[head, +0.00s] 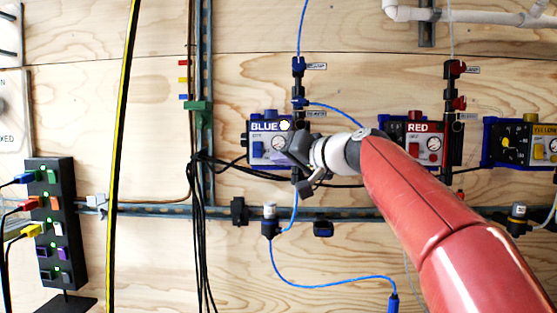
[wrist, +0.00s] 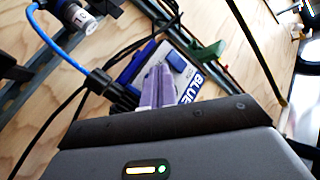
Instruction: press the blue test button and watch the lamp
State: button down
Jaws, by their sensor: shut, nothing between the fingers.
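The blue test box (head: 270,129), labelled BLUE, is mounted on the plywood wall in the head view. A blue button (head: 258,149) shows on the left of its pale front. A round pale disc with a yellowish rim (head: 284,125) shows at its top right; I cannot tell whether it is the lamp or is lit. My gripper (head: 290,154) is in front of the box's right side, right of the button. In the wrist view my gripper (wrist: 157,72) has its lilac fingers shut together over the box (wrist: 193,82), beside the button (wrist: 177,61). Contact cannot be told.
A red box (head: 424,127) and a yellow box (head: 545,130) are to the right. A blue hose (head: 330,279) hangs below. Black cables (head: 200,220) run left of the blue box. A black block with coloured plugs (head: 55,210) stands at far left.

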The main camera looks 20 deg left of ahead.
jog(key=shift+s+d+b, duration=0.2)
jog(key=shift+s+b, duration=0.3)
jog(key=shift+s, duration=0.3)
jog(key=shift+s+d+b, duration=0.2)
jog(key=shift+s+b, duration=0.25)
jog(key=shift+s, duration=0.4)
jog(key=shift+s+d+b, duration=0.2)
jog(key=shift+s+b, duration=0.3)
jog(key=shift+s, duration=0.3)
jog(key=s+d+f+m+g+h+p, duration=0.1)
jog(key=s+d+f+h, duration=0.3)
jog(key=s+d+f, duration=0.4)
jog(key=s+d+f+m+g+h+p, duration=0.1)
jog(key=s+d+f+m+h, duration=0.1)
jog(key=s+d+f+h, duration=0.3)
jog(key=s+d+f+m+h+p, duration=0.1)
jog(key=s+d+f+h, duration=0.4)
jog(key=s+d+f, duration=0.8)
jog(key=d+f, duration=0.6)
jog(key=f, duration=0.4)
jog(key=shift+s+d+f+g, duration=0.2)
jog(key=shift+d+f+g, duration=0.1)
jog(key=shift+f+g, duration=0.1)
jog(key=shift+r, duration=0.1)
dwell(1.5)
